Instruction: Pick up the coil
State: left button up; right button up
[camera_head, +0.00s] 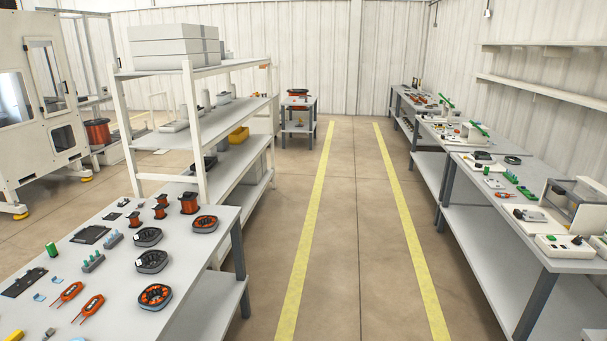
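Several copper-wound spools stand on the left table, the largest a copper coil (188,203) near its back right corner, with a smaller one (160,212) and another (134,219) to its left. Ring-shaped dark parts lie near the right edge: one with orange windings (204,224), two darker ones (148,237) (152,261), and another with orange windings (155,297). A big copper spool (97,132) is by the machine, and a copper-coloured coil (298,92) is on the far cart. I cannot tell which coil is meant. Neither gripper is in view.
The left table (215,262) also holds orange-handled tools (88,308) and a green cylinder (51,249). A white shelf rack (238,118) stands behind it. Workbenches (505,213) line the right wall. The aisle floor (358,230) between yellow lines is clear.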

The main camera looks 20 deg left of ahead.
aim_at(94, 304)
jog(key=i, duration=0.7)
jog(key=i+j+z, duration=0.1)
jog(key=i, duration=0.6)
jog(key=i+z, duration=0.5)
jog(key=z, duration=0.2)
jog(key=i+j+z, duration=0.3)
jog(key=k+l+z, duration=0.1)
jog(key=z, duration=6.2)
